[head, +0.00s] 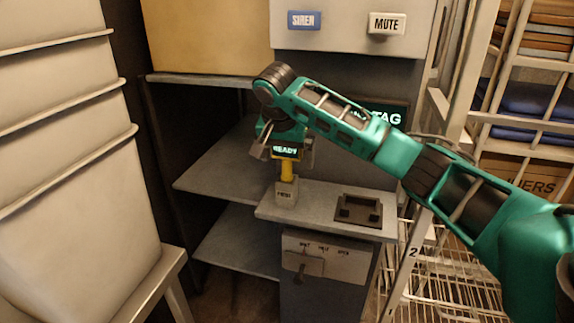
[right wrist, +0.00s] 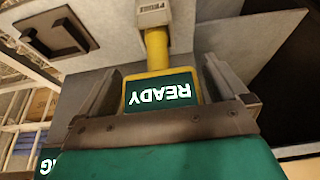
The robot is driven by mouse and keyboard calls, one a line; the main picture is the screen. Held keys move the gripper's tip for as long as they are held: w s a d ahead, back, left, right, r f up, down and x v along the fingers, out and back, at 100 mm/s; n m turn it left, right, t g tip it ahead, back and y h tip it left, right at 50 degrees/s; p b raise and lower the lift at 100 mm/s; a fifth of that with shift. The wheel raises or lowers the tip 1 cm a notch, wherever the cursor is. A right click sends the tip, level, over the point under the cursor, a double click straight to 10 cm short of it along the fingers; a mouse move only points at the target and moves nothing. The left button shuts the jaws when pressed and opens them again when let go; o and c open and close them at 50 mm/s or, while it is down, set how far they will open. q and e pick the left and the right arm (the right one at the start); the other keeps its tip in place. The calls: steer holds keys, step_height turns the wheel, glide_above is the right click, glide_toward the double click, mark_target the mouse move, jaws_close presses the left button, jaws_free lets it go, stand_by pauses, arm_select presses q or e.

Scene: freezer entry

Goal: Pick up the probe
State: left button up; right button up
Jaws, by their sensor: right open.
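The probe has a yellow handle (head: 287,170) and a dark head with a lit "READY" display (head: 286,150). It stands upright in a small grey labelled holder (head: 286,192) on a grey shelf top. In the right wrist view the display (right wrist: 160,93) shows upside down, with the yellow neck (right wrist: 157,48) beyond it. My right gripper (head: 285,153) is over the probe from above, with one finger on each side of its head. Its jaws (right wrist: 162,85) are open, and small gaps seem to show beside the head. My left gripper is not in view.
A dark square fixture (head: 358,211) sits right of the holder on the same top. Below is a panel with a lever (head: 305,264). SIREN (head: 304,20) and MUTE (head: 387,23) buttons are above. Pale bins (head: 75,130) stand left; wire racking (head: 455,270) is right.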

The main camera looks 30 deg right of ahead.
steer(key=shift+c, duration=0.5)
steer(key=c, duration=1)
